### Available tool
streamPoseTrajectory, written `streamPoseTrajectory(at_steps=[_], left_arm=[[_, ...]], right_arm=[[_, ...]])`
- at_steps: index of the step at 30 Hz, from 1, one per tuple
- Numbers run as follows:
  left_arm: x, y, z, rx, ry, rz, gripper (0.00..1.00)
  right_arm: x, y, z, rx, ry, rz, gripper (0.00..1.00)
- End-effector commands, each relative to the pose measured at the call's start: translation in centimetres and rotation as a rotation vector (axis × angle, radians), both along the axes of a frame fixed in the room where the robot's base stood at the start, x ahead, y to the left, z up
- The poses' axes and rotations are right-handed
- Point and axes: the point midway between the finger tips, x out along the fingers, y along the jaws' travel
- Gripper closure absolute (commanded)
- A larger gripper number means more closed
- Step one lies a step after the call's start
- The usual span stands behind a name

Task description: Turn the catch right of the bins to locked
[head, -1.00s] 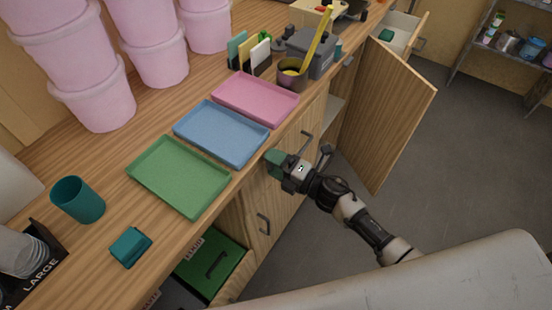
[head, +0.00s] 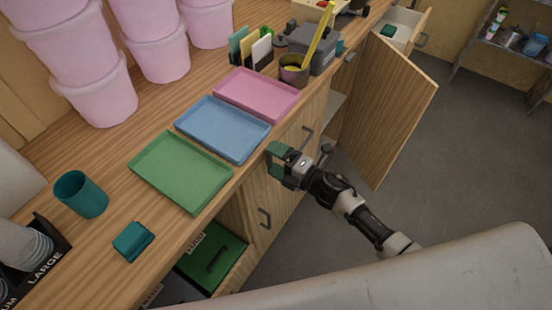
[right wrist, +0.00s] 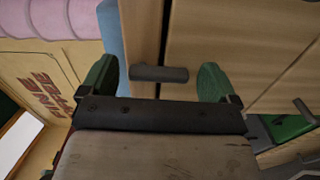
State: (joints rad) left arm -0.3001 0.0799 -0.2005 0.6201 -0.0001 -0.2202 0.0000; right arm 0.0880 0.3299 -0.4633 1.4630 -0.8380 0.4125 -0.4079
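My right gripper (head: 273,160) is at the cabinet front, just below the counter edge beside the green tray. In the right wrist view its two green fingers (right wrist: 157,78) are apart, with a short dark bar (right wrist: 160,74), seemingly the catch, between them. The bar lies lengthwise from finger to finger, with a gap at each end. In the head view the gripper hides this bar, and I cannot read its locked or unlocked mark. A green bin (head: 215,258) sits in the opening below the counter. My left gripper is not in view.
Green (head: 180,170), blue (head: 222,128) and pink (head: 257,94) trays line the counter edge above the gripper. Cabinet handles (head: 265,218) stick out nearby. A wooden door (head: 388,110) stands open at the right, with an open drawer (head: 408,28) beyond. The grey floor is clear.

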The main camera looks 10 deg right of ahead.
Motion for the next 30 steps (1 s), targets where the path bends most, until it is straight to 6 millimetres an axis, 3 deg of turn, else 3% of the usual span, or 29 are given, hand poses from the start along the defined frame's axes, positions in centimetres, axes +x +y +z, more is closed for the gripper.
streamPoseTrajectory(at_steps=[11, 24, 30], left_arm=[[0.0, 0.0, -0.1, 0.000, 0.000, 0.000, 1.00], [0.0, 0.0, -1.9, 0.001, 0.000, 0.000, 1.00], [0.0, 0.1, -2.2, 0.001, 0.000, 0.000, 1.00]], right_arm=[[-0.4, -0.4, -0.1, -0.003, -0.001, 0.000, 0.06], [-6.1, -6.0, -0.3, -0.004, 0.001, 0.001, 0.06], [-7.5, -7.4, -0.1, -0.002, -0.001, 0.000, 0.06]])
